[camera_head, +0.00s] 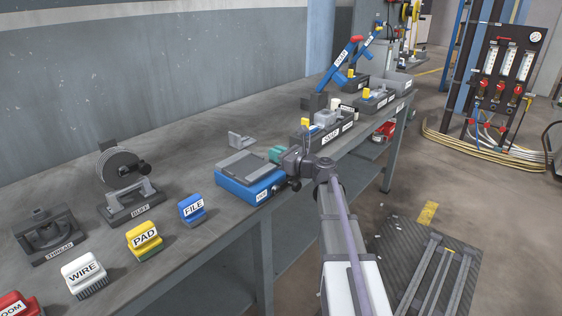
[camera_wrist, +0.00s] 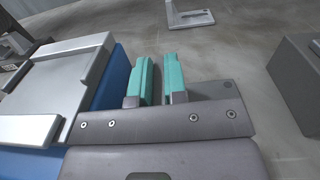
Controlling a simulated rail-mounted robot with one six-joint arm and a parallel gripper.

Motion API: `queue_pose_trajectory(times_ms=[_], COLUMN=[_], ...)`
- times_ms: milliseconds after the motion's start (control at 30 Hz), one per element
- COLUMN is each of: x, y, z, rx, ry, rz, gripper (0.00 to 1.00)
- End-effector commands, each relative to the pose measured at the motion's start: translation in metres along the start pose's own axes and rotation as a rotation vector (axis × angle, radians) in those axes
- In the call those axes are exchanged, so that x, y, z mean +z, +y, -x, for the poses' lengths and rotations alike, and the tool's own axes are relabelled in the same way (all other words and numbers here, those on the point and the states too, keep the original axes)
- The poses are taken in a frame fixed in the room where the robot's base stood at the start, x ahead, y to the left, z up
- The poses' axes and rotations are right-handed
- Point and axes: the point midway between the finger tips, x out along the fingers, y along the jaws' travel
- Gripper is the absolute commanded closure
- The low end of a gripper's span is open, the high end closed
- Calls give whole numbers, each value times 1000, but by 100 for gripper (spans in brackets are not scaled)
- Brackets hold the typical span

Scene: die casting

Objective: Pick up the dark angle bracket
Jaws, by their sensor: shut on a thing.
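My gripper (camera_wrist: 160,68) has two teal fingers standing close together, shut on the dark angle bracket (camera_wrist: 215,90). The rest of the bracket is hidden by the fingers and gripper body. In the head view my gripper (camera_head: 277,155) is low at the bench's front edge, just right of the blue vise, and the bracket cannot be made out there. I cannot tell whether it touches the bench.
The blue vise with grey jaws (camera_head: 247,170) stands close left. A lighter angle bracket (camera_head: 240,140) lies behind it and shows in the wrist view (camera_wrist: 190,14). The dark SNAP fixture (camera_head: 325,132) is close right. A blue FILE block (camera_head: 192,208) is further left.

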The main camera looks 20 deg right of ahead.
Motion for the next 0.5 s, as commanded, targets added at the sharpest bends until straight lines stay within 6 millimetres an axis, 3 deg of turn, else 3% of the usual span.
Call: queue_pose_trajectory(times_ms=[367, 500], x=[2, 16], y=[0, 0], z=[0, 0], rx=[0, 0], ry=[0, 0], rz=[0, 0], gripper=[100, 100])
